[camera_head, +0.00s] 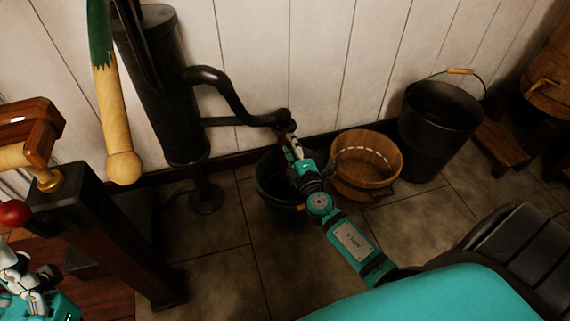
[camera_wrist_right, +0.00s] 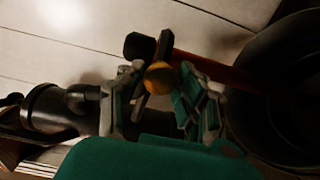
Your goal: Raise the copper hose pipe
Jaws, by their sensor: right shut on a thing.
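The reddish copper hose pipe (camera_wrist_right: 215,65) runs across the right wrist view, with a dark end and a brass-coloured fitting (camera_wrist_right: 160,77) beside it. In the head view only a small reddish part (camera_head: 291,138) shows below the end of the black pump's (camera_head: 170,90) curved spout. My right gripper (camera_head: 296,155) is at that spout end, above a dark bucket (camera_head: 274,186). In the wrist view its fingers (camera_wrist_right: 163,98) are around the fitting, shut on the pipe. The exact contact is partly hidden. My left gripper (camera_head: 22,285) is partly cut off at the lower left.
A wooden bucket (camera_head: 365,185) and a tall black bucket (camera_head: 440,115) stand to the right along the white plank wall. A wooden pump handle (camera_head: 115,120) hangs at the upper left. A dark post (camera_head: 100,235) stands at the left. Some tiled floor is clear.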

